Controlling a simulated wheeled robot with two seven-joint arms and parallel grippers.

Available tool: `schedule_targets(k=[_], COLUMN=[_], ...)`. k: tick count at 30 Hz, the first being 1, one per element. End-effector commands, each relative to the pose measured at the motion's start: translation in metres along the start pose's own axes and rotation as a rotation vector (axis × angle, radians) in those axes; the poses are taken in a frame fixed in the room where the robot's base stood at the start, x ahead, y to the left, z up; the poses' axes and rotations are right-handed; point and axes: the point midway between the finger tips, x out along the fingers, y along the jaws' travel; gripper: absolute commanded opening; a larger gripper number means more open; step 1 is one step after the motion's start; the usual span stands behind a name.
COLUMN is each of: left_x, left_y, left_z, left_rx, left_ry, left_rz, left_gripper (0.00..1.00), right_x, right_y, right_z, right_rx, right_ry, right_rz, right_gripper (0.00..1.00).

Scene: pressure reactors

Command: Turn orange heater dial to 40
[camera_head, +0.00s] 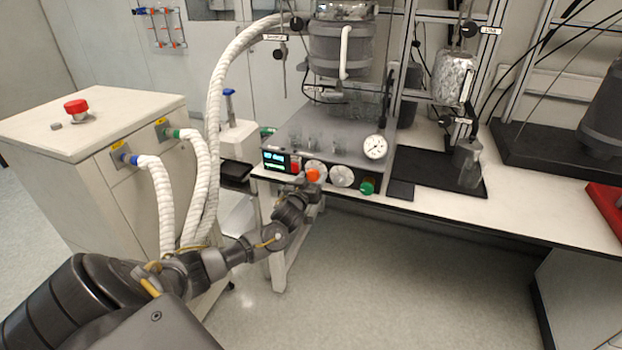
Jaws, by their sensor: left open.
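The orange heater dial (312,175) is on the front panel of the grey reactor base (325,140), in front of a white round scale. My left arm comes in from the lower left. My left gripper (314,187) is open, just below and in front of the orange dial. Whether its fingers touch the dial cannot be told. The lit display (276,160) on the panel is too small to read. My right gripper is not in view.
A second white scale (341,176), a green knob (367,188) and a pressure gauge (375,147) sit right of the dial. White hoses (205,150) run from the cabinet (100,130) at left. The floor in front of the bench is clear.

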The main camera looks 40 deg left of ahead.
Motion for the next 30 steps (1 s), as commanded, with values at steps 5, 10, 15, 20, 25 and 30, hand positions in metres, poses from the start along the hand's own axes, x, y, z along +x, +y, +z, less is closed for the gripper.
schedule_targets(k=[5,10,15,20,25,30], left_x=[0.0001,-0.0001,-0.0001,-0.0002,-0.0002,-0.0001], left_y=[0.0,-0.0001,-0.0003,-0.0003,-0.0003,-0.0004], left_z=[0.0001,-0.0001,-0.0002,-0.0003,-0.0008,-0.0015], left_rx=[0.0,0.0,0.0,0.003,0.037,0.124], left_ry=[0.0,0.0,0.001,0.001,0.001,0.002], left_rz=[0.0,0.0,0.0,0.0,-0.001,-0.002], left_gripper=[0.61,0.43,0.21,0.17,0.17,0.17], right_x=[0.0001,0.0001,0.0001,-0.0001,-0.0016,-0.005], right_y=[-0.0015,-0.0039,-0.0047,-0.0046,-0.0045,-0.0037], right_z=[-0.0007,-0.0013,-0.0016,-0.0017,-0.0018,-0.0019], right_rx=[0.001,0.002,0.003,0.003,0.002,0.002], right_ry=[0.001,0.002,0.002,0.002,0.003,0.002], right_rz=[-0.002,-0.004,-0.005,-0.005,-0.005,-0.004], right_gripper=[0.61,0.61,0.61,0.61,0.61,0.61])
